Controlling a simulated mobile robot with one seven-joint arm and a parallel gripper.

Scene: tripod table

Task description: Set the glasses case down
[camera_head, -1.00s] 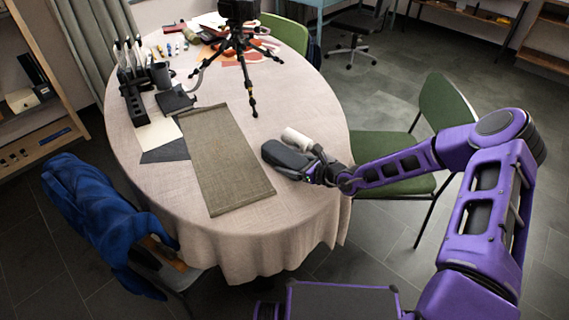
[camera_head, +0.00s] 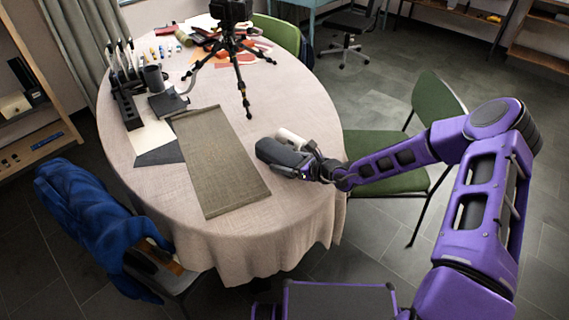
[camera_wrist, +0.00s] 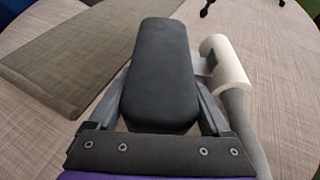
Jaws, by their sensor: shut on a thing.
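The glasses case (camera_head: 278,153) is a dark, rounded oblong box, held at the end of my arm near the right side of the round table (camera_head: 290,215). My gripper (camera_head: 308,165) is shut on it. In the wrist view the case (camera_wrist: 162,75) points away from me between the two fingers of my gripper (camera_wrist: 165,112). I cannot tell whether its underside touches the cloth. It lies just right of the olive-brown mat (camera_head: 222,165), apart from it in the head view.
A white roller (camera_wrist: 226,62) with a grey handle lies close on the right of the case. A black tripod (camera_head: 240,65) stands behind. A green chair (camera_head: 437,110) is at the right; a blue garment (camera_head: 85,215) hangs on a chair at the left. The mat is bare.

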